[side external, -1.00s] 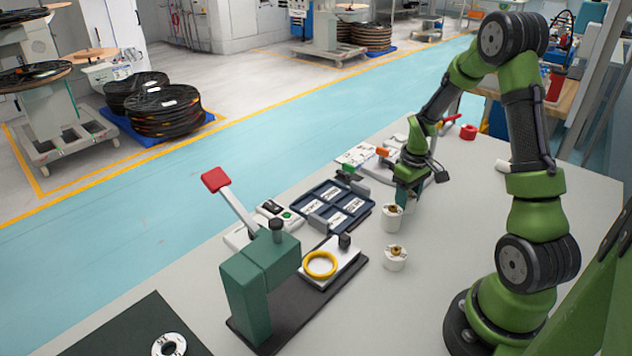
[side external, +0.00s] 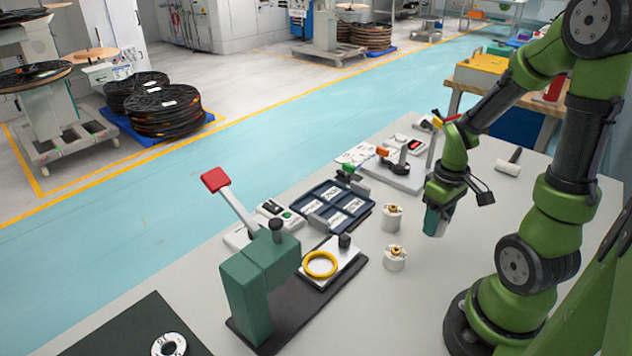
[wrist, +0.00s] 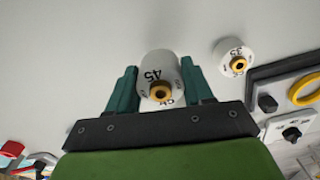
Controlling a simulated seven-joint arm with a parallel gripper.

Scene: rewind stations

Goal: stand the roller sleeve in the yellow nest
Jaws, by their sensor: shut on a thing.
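My gripper (side external: 436,226) is above the grey table, right of two white sleeves. In the wrist view its two teal fingers (wrist: 160,75) are closed on a white roller sleeve (wrist: 158,72) marked 45, with a brass core. In the side view the fingers mostly hide this sleeve. The yellow nest (side external: 320,277) is a ring on a white plate at the green press, left of my gripper. It shows partly at the right edge of the wrist view (wrist: 294,91). The nest ring looks empty.
Two similar white sleeves stand between my gripper and the nest, a far one (side external: 392,219) and a near one (side external: 395,260). The near one, marked 35, shows in the wrist view (wrist: 232,54). A green press (side external: 260,275) and a dark blue tray (side external: 318,204) stand left.

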